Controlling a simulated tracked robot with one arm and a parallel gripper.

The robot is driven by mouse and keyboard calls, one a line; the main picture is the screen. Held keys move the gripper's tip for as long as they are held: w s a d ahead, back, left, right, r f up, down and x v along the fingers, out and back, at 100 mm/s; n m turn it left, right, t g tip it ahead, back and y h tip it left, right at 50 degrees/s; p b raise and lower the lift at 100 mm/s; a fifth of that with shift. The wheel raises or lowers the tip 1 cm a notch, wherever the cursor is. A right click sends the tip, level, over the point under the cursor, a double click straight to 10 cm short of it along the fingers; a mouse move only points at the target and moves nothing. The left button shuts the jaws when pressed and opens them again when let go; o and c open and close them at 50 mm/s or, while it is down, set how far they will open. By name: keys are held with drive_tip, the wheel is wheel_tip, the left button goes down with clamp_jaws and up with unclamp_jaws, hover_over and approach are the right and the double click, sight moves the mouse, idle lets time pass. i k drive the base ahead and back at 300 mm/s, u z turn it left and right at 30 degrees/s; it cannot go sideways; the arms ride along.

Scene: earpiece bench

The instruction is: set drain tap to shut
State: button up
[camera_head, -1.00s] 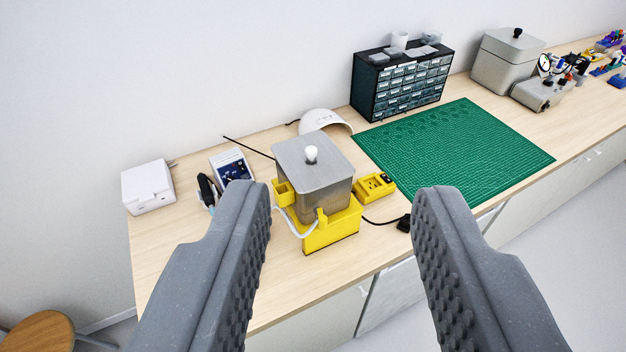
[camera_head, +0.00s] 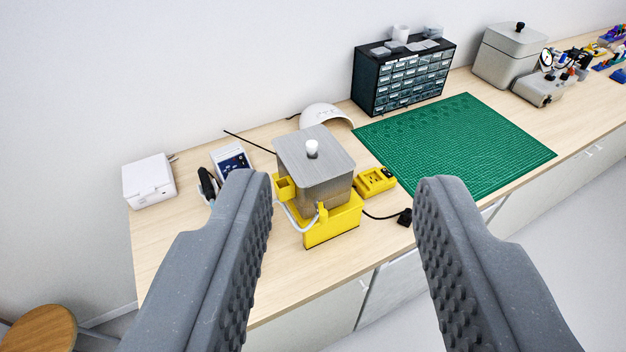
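A yellow holder (camera_head: 285,188) is on the tank's left side. My gripper (camera_head: 345,190) is wide open and empty. Its fingers show left and right of the tank in the picture, nearer the camera and apart from it.
A yellow box (camera_head: 375,181) with a black cable is right of the tank. A green mat (camera_head: 455,145), a drawer cabinet (camera_head: 403,80) and a grey bin (camera_head: 508,58) lie farther right. A white box (camera_head: 148,184) and a meter (camera_head: 231,160) are left. Bare bench lies in front.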

sight(323, 213)
drive_tip(key=u, duration=1.45)
drive_tip(key=k, duration=0.95)
drive_tip(key=z, duration=1.05)
drive_tip(key=i, duration=1)
